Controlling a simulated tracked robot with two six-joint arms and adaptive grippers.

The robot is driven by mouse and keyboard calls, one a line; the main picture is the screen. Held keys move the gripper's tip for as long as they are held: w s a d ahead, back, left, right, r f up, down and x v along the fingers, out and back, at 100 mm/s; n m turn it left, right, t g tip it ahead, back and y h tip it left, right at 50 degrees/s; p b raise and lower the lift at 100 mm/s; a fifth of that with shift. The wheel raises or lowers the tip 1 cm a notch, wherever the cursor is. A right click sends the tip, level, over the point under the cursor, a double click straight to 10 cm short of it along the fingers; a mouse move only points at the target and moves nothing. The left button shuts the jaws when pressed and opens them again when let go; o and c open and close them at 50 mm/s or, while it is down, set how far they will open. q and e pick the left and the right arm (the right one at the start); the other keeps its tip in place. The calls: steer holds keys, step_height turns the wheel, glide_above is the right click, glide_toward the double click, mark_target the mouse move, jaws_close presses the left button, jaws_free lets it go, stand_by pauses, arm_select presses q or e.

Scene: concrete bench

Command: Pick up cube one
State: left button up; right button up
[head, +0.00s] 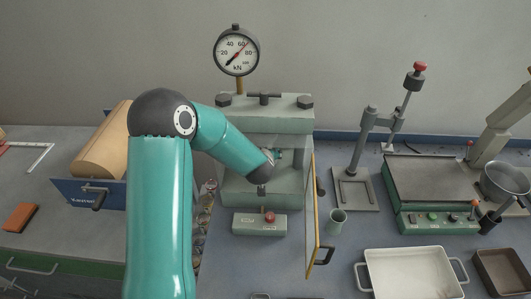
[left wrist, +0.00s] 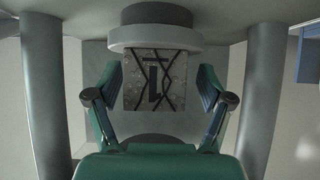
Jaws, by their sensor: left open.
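Cube one (left wrist: 154,80) is a grey concrete cube with a dark numeral 1 and black crack-like lines on its face. In the left wrist view it sits in the testing press, below the round upper platen (left wrist: 155,38). My left gripper (left wrist: 162,84) is open, its fingers on either side of the cube. The left finger looks close to the cube and a gap shows at the right one; contact cannot be told. In the head view my left gripper (head: 271,160) reaches into the press (head: 264,112) and the cube is hidden. My right gripper is not in view.
The press's columns (left wrist: 46,90) flank the gripper closely. A yellow-edged open guard door (head: 313,210) stands at the press's right. A tan cylinder (head: 104,145) lies left.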

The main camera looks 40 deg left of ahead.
arm_select(q)
steer(key=shift+w+d, duration=0.15)
steer(key=c, duration=1.4)
steer(key=shift+c, duration=0.3)
steer(key=shift+r, duration=0.2)
